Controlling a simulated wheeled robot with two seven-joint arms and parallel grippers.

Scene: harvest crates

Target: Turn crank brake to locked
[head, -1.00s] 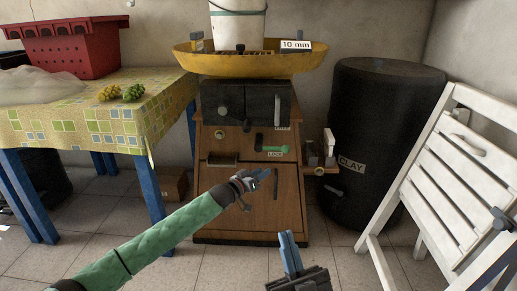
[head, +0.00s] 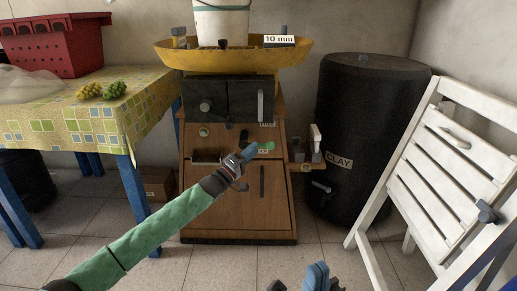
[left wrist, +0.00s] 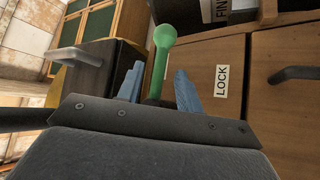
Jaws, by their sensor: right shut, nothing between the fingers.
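The crank brake's green handle (head: 266,147) is on the front of the wooden cabinet and points right in the head view. In the left wrist view the handle (left wrist: 161,50) with its round knob rises between my fingers, and its dark base is partly hidden. A white LOCK label (left wrist: 221,81) lies to the right of the handle. My left gripper (head: 249,154) is at the handle; its blue fingers (left wrist: 159,88) stand apart on either side, with a gap visible. My right gripper (head: 317,277) is shut and empty, low at the bottom edge of the head view.
A yellow basin (head: 235,55) with a white bucket sits on top of the cabinet (head: 240,215). A small side shelf (head: 300,165) sticks out right, before a black CLAY barrel (head: 365,130). A white folding chair (head: 455,165) stands right; a cloth-covered table (head: 60,125) stands left.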

